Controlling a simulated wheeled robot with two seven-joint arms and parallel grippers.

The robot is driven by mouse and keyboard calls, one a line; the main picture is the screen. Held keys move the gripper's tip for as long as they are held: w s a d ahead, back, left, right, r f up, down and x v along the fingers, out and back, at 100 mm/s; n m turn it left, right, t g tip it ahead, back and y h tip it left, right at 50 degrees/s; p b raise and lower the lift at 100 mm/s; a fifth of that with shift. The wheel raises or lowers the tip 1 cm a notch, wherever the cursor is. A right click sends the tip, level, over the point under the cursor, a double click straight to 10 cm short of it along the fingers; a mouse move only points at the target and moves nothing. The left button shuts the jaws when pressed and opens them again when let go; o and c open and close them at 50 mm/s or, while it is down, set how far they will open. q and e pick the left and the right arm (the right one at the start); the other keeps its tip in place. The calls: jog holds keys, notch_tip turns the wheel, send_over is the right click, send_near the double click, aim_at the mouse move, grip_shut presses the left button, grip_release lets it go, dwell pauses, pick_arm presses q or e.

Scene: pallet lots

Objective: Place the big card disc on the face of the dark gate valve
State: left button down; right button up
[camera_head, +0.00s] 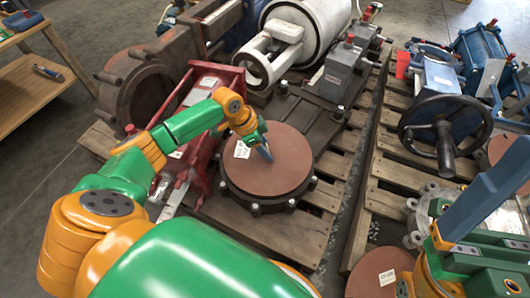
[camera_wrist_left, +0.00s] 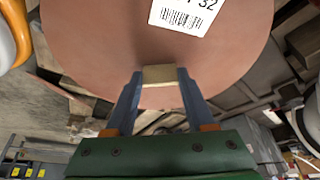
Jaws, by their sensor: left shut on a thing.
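The big card disc (camera_head: 285,172) is flat, round and red-brown, with a white label. It lies over the round bolted face of the dark gate valve (camera_head: 256,209), roughly centred. Whether it rests on the face or hovers just above is hard to tell. My left gripper (camera_head: 265,150) is shut on the small tan grip block of the disc. The left wrist view shows this block (camera_wrist_left: 159,75) between my fingertips, with the disc (camera_wrist_left: 110,40) filling the top. My right gripper (camera_head: 482,200) is at the right edge; its jaw gap is unclear.
A red metal frame (camera_head: 190,130) and a rusty flanged valve (camera_head: 135,88) stand left of the disc. A grey unit (camera_head: 345,72) and white cylinder are behind. A smaller card disc (camera_head: 380,272) lies at the bottom; a black handwheel (camera_head: 444,128) stands right. Wooden pallets lie underneath.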

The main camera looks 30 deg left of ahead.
pick_arm(q)
jog(key=shift+f, duration=0.7)
jog(key=shift+r, duration=0.2)
jog(key=c, duration=0.6)
grip_release()
jog(key=shift+f, duration=0.15)
jog(key=shift+c, duration=0.2)
jog(key=o, duration=0.4)
